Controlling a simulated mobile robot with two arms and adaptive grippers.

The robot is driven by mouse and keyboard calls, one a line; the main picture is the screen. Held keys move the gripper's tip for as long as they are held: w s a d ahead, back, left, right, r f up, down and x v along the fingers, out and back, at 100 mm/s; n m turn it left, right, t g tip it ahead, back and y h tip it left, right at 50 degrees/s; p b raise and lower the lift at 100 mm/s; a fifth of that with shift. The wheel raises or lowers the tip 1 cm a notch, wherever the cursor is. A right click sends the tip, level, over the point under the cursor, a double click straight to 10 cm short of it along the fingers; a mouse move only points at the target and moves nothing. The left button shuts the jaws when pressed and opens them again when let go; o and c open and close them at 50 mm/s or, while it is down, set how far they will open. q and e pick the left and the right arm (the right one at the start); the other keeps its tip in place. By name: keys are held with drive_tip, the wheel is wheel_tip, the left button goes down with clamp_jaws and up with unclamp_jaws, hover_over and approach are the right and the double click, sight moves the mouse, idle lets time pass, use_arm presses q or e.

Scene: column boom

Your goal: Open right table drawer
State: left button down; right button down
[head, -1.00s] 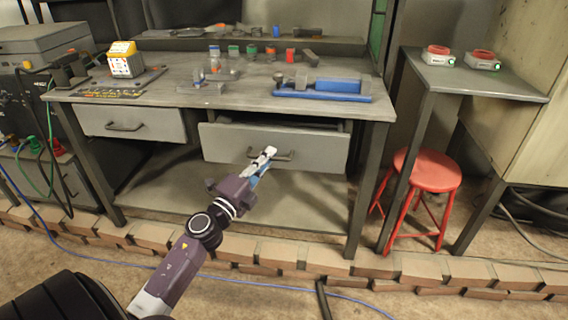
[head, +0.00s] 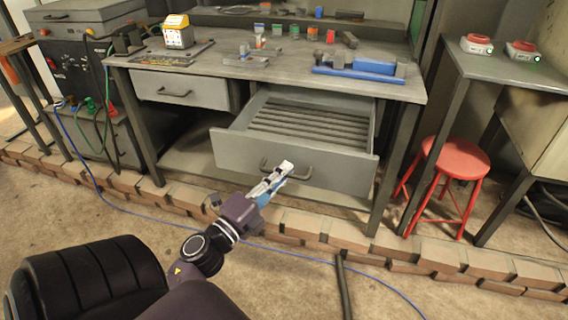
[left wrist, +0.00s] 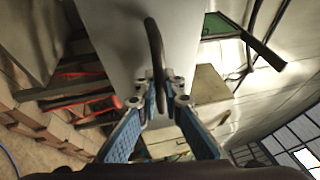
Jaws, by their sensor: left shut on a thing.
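The right table drawer (head: 297,158) is a grey metal box with a dark handle (head: 301,174) on its front. It is pulled well out from under the workbench, and its slatted bottom shows. My right gripper is in neither view.
The left drawer (head: 181,91) is shut. Tools, a blue vise (head: 360,70) and a yellow-white device (head: 178,32) rest on the workbench (head: 290,72). A red stool (head: 460,158) stands at the right. A low brick edging (head: 300,222) and blue cable run along the floor in front.

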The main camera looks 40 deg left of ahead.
use_arm(q)
drive_tip(key=c, duration=2)
unclamp_jaws()
drive_tip(key=shift+c, duration=0.2)
drive_tip(key=s+f, duration=0.2)
drive_tip(key=s, duration=0.9)
drive_tip(key=shift+s+d, duration=0.35)
drive_tip(key=shift+s, duration=0.05)
drive_tip(key=shift+w+a, duration=0.1)
